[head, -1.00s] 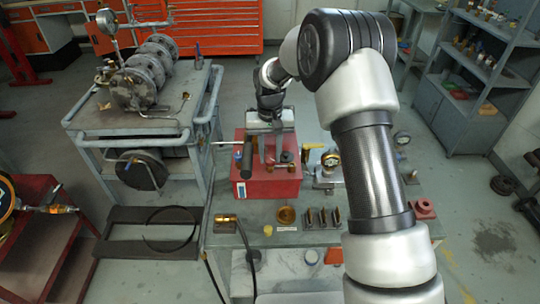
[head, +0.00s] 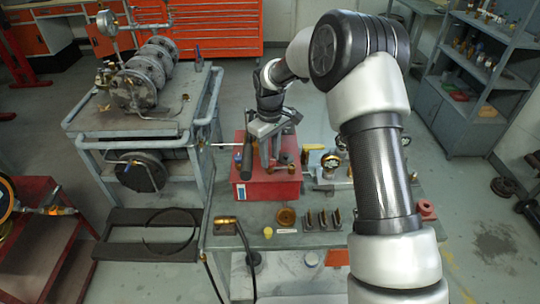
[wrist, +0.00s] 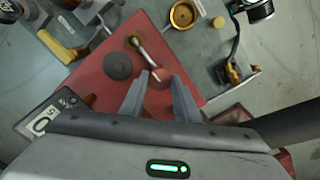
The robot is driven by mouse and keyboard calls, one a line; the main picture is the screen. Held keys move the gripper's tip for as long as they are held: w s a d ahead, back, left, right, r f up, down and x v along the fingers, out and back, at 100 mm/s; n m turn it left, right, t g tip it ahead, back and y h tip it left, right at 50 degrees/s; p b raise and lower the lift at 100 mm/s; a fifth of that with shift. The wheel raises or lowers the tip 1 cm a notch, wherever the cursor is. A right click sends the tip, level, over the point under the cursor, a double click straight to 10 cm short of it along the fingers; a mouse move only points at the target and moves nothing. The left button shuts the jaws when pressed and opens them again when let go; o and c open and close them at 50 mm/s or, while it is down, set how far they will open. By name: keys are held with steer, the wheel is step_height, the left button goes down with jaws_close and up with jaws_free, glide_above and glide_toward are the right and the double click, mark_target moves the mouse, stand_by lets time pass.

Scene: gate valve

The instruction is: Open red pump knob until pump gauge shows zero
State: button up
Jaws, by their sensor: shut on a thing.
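The red pump (head: 262,190) stands on the workbench in the head view, and its red top (wrist: 100,90) shows in the wrist view. My gripper (head: 268,164) reaches down onto the pump's top. In the wrist view my gripper (wrist: 158,88) has its two fingers a little apart, on either side of the small knob, which they mostly hide. A silver lever (wrist: 148,55) with a brass end and a dark round cap (wrist: 118,66) are close beside the fingers. A brass dial gauge (head: 331,160) stands right of the pump; its needle is too small to read.
A yellow handle (head: 312,147) is right of the pump. A brass cup (head: 287,216), a brass hose fitting (head: 226,219) and several small dark parts lie in front on the workbench (head: 215,240). A grey cart (head: 130,120) with a valve assembly stands at left.

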mark_target(270, 160)
steer(key=shift+r+n, duration=0.1)
steer(key=shift+n, duration=0.2)
steer(key=o, duration=1)
steer(key=shift+o, duration=0.2)
step_height(270, 160, up, 17)
steer(key=shift+r, duration=0.2)
